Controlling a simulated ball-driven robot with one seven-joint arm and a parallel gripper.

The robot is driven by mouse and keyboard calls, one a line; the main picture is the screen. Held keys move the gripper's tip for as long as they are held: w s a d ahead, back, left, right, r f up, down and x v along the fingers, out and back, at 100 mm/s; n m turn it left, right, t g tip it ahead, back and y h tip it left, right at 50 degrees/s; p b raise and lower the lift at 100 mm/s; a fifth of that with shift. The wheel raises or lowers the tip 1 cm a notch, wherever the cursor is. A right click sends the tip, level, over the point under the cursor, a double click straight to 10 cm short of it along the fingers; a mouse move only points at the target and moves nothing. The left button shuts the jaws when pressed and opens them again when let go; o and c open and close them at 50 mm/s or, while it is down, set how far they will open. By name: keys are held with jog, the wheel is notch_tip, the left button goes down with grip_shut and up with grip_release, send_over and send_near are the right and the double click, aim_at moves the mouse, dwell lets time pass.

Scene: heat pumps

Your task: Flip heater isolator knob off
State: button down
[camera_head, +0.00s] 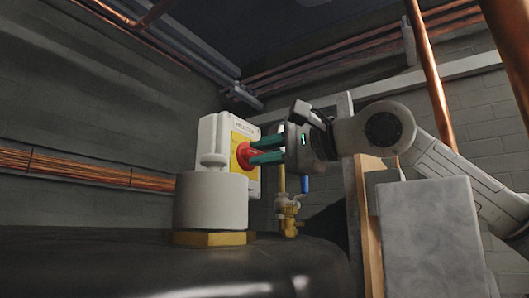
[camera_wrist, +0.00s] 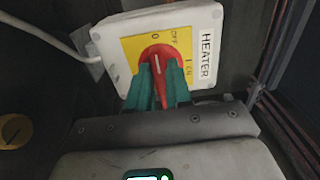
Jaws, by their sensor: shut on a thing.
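The heater isolator is a white box (camera_head: 208,135) with a yellow plate and a red knob (camera_head: 243,155). In the wrist view the box (camera_wrist: 120,37) is labelled HEATER, with 0 and OFF along the top of the plate and I ON at the right. The red knob (camera_wrist: 167,53) has a white line that points roughly up, towards the 0 and OFF side. My gripper (camera_head: 254,151) has its teal fingers on either side of the knob, shut on it. In the wrist view my gripper (camera_wrist: 161,88) hides the knob's lower part.
A white cylinder (camera_head: 210,203) on a brass nut stands in front of the box, on a dark tank (camera_head: 140,268). A brass valve (camera_head: 288,215) is below my gripper. A grey box (camera_head: 430,235) stands at right. Copper pipes (camera_head: 428,80) run nearby.

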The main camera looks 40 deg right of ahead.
jog(key=shift+f, duration=0.1)
jog(key=c, duration=1)
grip_release()
jog(key=shift+c, duration=0.2)
jog(key=shift+s, duration=0.1)
jog(key=s+d+b, duration=0.2)
jog(key=s+b, duration=0.1)
jog(key=s, duration=0.7)
jog(key=shift+s, duration=0.25)
